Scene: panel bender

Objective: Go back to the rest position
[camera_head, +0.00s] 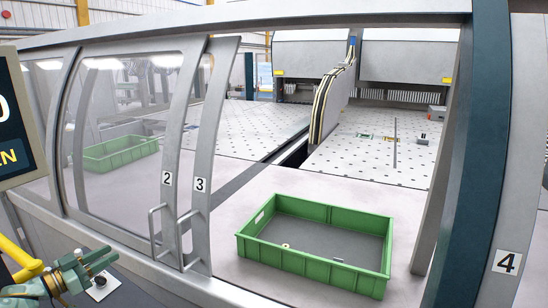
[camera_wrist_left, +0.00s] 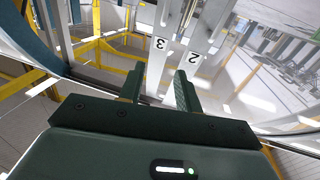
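My left gripper (camera_head: 93,263) is at the lower left of the head view, in front of the machine's panel and clear of the door handles. In the left wrist view its two green fingers (camera_wrist_left: 158,88) stand apart with nothing between them. It is open and empty. Beyond the fingers are the door frames marked 2 and 3 (camera_wrist_left: 160,62). My right gripper shows in neither view.
A green crate (camera_head: 375,284) with a few small parts stands inside the opening right of door frame 3 (camera_head: 199,170). Another green crate (camera_head: 122,150) is behind the glass. Handles (camera_head: 186,238) stick out from the doors.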

